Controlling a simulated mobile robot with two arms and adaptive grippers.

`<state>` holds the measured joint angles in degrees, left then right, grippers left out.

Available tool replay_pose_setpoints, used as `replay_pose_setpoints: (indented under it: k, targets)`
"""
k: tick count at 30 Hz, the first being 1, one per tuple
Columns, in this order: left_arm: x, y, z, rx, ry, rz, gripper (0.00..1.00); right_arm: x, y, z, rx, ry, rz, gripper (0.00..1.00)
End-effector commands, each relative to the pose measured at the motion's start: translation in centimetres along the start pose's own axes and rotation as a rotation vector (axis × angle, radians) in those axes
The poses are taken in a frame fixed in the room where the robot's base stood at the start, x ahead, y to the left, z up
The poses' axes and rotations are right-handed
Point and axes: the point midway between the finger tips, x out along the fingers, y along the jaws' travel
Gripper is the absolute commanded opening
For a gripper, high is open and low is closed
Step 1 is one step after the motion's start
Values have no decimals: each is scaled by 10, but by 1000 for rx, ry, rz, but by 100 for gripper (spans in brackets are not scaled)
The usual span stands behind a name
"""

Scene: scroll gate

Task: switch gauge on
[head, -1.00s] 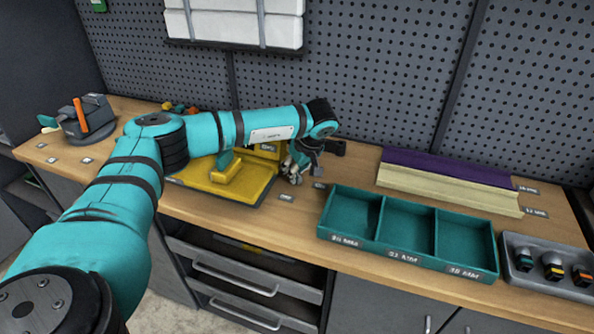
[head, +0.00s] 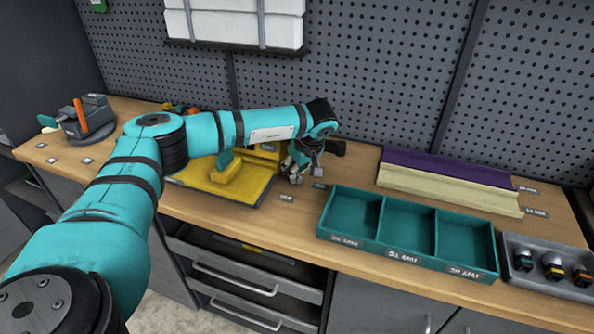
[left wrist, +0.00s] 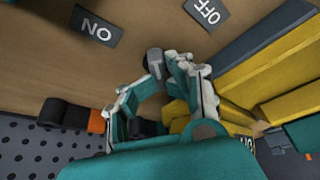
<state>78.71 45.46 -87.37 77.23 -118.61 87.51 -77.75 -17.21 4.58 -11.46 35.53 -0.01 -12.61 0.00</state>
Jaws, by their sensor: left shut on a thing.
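The yellow gauge fixture (head: 217,193), a flat plate with raised blocks, stands on the bench. Its yellow and dark bars show in the left wrist view (left wrist: 262,66). My left gripper (head: 296,176) is at its right end, low over the bench. In the left wrist view its fingers (left wrist: 157,82) are close around a small lever with a grey round end (left wrist: 155,61). That end points toward the gap between the ON label (left wrist: 97,27) and the OFF label (left wrist: 206,11). The lever's base is hidden by the gripper. My right gripper is not in view.
A teal three-compartment bin (head: 408,238) stands right of the gripper. Purple and cream strips (head: 447,177) lie behind it. A grey tray (head: 549,268) is at far right. A dark clamp-like device (head: 88,119) stands at far left. A perforated wall closes the back.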

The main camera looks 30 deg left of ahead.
Motion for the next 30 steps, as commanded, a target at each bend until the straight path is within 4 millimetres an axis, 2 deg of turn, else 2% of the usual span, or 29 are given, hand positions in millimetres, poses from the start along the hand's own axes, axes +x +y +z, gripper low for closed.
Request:
replay_pose_setpoints:
  k: [2, 3, 4, 14, 30]
  targets:
    - [0, -1, -2, -4, 3, -1, 0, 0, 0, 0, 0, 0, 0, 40]
    - [0, 0, -2, -4, 3, -1, 24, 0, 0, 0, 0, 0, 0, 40]
    - [0, 0, -2, -4, 3, -1, 25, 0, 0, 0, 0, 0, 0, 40]
    - [-2, 0, -2, -4, 3, 0, 25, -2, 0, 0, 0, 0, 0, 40]
    - [-40, -1, -3, -3, 2, 2, 25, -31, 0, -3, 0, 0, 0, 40]
